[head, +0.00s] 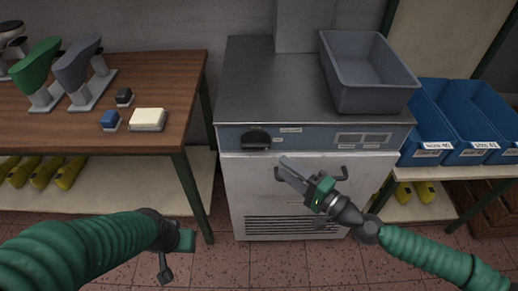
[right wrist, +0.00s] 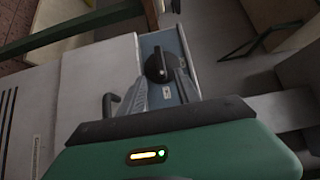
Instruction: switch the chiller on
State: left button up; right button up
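The chiller (head: 245,185) is a grey metal cabinet with a door and a vent grille at the bottom. Its blue-grey front panel (head: 313,140) carries a black rotary knob (head: 256,139) at the left. The knob (right wrist: 156,66) also shows in the right wrist view, beyond and between the fingertips. My right gripper (head: 284,168) is open and empty, in front of the upper door, below and right of the knob. No contact with the knob shows. My left gripper (head: 176,256) is low at the left, away from the chiller; its opening cannot be made out.
A grey bin (head: 367,100) stands on the chiller's top. Two dark handles or hooks stick out from the door. At left, a wooden table (head: 150,75) holds shoe lasts on stands and small blocks. Blue bins (head: 430,145) sit on a shelf at right.

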aim_at(259, 149)
jog(key=b+x, duration=0.1)
jog(key=x, duration=0.9)
jog(key=shift+w+a, duration=0.25)
jog(key=shift+d+f, duration=0.1)
grip_shut()
